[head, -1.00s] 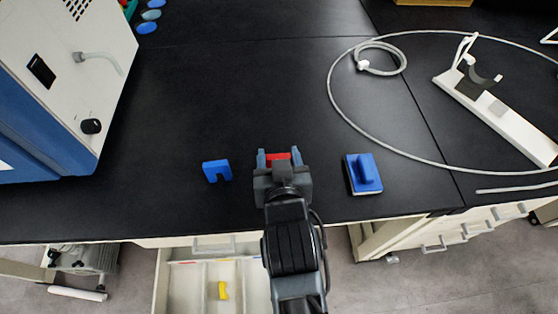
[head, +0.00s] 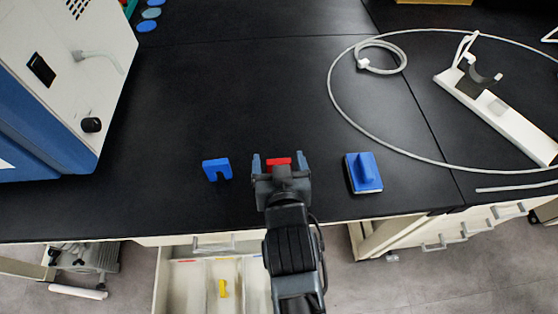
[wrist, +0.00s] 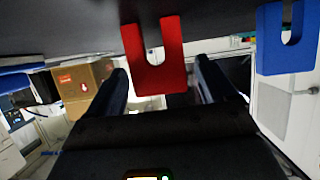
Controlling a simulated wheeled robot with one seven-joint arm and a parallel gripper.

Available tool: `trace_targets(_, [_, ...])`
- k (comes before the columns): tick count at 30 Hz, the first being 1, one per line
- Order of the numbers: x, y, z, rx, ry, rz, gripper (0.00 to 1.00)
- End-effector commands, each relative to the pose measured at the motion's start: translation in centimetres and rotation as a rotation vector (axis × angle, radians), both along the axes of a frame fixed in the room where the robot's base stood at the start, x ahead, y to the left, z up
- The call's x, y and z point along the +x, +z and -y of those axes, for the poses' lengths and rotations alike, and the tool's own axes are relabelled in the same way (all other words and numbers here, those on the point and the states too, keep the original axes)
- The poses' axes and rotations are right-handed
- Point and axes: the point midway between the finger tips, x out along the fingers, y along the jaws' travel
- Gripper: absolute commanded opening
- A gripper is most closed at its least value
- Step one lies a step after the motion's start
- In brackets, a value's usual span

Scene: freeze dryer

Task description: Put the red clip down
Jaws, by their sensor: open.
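The red clip (head: 279,162) is on the black bench top near its front edge, between the fingers of my gripper (head: 279,160). In the wrist view the red clip (wrist: 156,55) is a U shape, with a gap to the fingers on both sides. My gripper (wrist: 163,85) is open around it and does not grip it. Part of the clip is hidden by the gripper body in the head view.
A blue clip (head: 217,169) lies to the left and a blue block with a handle (head: 363,173) to the right. An open drawer (head: 190,285) below holds a yellow clip (head: 223,288). A white-blue machine (head: 70,80) stands at left.

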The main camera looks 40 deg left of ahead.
Motion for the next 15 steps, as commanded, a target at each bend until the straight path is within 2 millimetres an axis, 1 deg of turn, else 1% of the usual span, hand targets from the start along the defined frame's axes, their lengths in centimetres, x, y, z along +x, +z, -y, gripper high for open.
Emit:
trace_targets(5, [0.0,0.5,0.0,0.001,0.001,0.000,0.84])
trace_targets(8, [-0.7,0.7,0.9,0.001,0.000,0.001,0.84])
trace_targets(15, [-3.6,2.4,4.3,0.000,0.000,0.000,0.84])
